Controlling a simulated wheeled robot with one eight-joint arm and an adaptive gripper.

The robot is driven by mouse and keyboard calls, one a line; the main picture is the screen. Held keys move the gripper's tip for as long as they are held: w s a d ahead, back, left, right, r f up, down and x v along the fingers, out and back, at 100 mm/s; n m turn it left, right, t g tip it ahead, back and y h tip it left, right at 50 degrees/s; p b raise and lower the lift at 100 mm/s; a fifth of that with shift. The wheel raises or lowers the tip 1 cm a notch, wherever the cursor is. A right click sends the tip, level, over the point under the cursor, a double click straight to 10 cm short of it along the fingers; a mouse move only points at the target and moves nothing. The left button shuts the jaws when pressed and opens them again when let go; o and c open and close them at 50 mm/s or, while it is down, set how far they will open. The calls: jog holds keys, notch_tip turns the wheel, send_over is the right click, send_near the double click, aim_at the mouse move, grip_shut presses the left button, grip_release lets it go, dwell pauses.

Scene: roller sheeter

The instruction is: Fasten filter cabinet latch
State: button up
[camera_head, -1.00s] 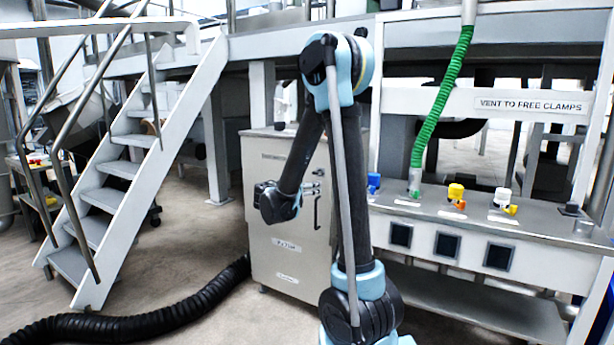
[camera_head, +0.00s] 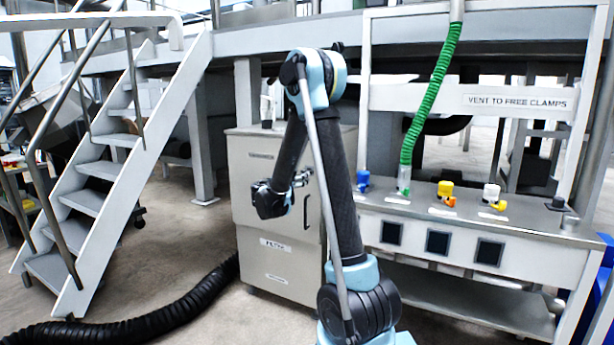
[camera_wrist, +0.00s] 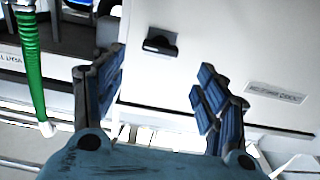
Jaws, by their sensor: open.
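The pale grey filter cabinet (camera_head: 262,230) stands behind my arm in the head view. A dark upright handle (camera_head: 306,212) is on its front at the right side. A small dark latch-like fitting (camera_wrist: 160,45) on a pale panel shows between and beyond the fingertips. I cannot tell whether it is fastened. No contact with it is visible. A printed label (camera_wrist: 276,92) is on the panel to the right.
A metal staircase (camera_head: 105,170) is at the left, with a black floor hose (camera_head: 150,322) in front. A bench (camera_head: 470,228) with coloured valves is at the right. A green hose (camera_head: 428,105) hangs above it. Bare floor lies between stairs and cabinet.

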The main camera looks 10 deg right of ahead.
jog(key=x, duration=0.8)
jog(key=shift+w, duration=0.1)
